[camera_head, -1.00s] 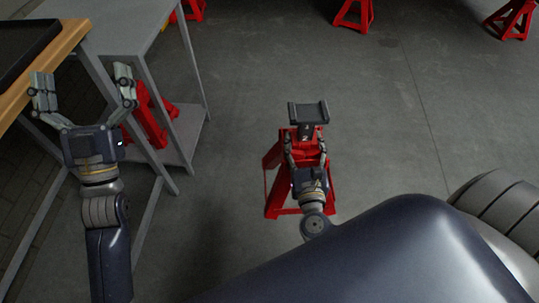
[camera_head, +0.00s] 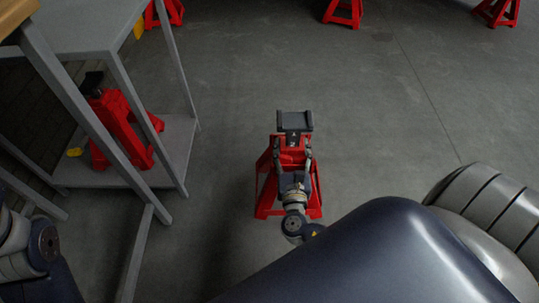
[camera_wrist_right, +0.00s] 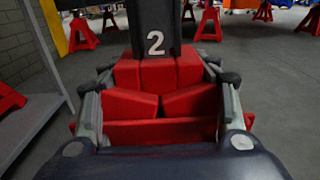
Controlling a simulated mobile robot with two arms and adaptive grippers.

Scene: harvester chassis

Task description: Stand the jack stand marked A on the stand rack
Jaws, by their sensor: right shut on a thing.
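A red jack stand (camera_head: 265,188) with a dark saddle is in the middle of the head view. My right gripper (camera_head: 293,160) is shut on its upper part. In the right wrist view my gripper's fingers (camera_wrist_right: 160,95) lie on both sides of its red body (camera_wrist_right: 160,130), and its dark post carries a white "2" (camera_wrist_right: 155,43). I see no mark A. I cannot tell whether its feet touch the floor. A grey metal rack (camera_head: 85,30) stands at left, with a top and a lower shelf. My left gripper is out of view.
Another red jack stand (camera_head: 122,130) is on the rack's lower shelf (camera_head: 90,178). More red stands (camera_head: 343,12) stand on the floor at the back. The floor (camera_head: 370,120) between the held stand and these is clear.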

